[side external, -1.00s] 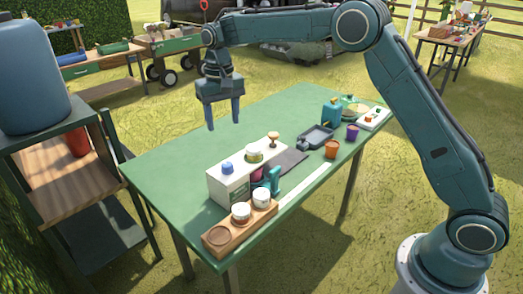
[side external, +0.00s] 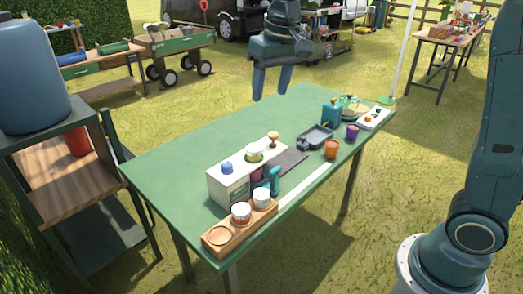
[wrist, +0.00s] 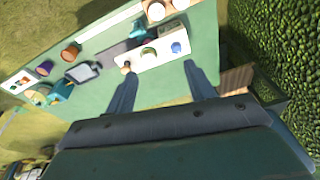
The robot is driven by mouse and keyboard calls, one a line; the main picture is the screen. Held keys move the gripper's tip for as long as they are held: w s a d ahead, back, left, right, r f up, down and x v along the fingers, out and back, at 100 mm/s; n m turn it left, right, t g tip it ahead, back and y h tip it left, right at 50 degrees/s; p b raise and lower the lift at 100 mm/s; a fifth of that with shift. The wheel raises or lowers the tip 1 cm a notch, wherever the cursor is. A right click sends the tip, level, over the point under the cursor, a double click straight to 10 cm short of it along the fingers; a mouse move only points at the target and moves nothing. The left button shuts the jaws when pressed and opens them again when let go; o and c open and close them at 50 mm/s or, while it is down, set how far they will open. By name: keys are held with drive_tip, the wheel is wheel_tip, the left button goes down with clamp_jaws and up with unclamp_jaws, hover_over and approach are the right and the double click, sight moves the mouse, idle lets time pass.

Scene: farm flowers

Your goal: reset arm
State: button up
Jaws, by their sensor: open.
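My gripper (side external: 271,82) is open and empty, held up in the air above the far side of the green table (side external: 180,155). In the wrist view its two fingers (wrist: 160,85) are spread wide with nothing between them. Beyond them the table shows from above, with a white box (side external: 228,183) carrying a blue cap and other small items on top. The gripper touches nothing.
A wooden tray (side external: 215,239) with white jars stands at the table's near end. A shelf with a blue tank (side external: 30,80) is at left.

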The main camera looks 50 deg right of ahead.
drive_tip(key=s+d+f+n+t, duration=0.1)
drive_tip(key=s, duration=1.1)
drive_tip(key=s+d+f+t, duration=0.1)
drive_tip(key=s+f+t, duration=0.1)
drive_tip(key=s, duration=1.1)
drive_tip(key=shift+s+d+f+n, duration=0.15)
drive_tip(key=shift+s+d+n, duration=0.05)
drive_tip(key=shift+d+n, duration=0.2)
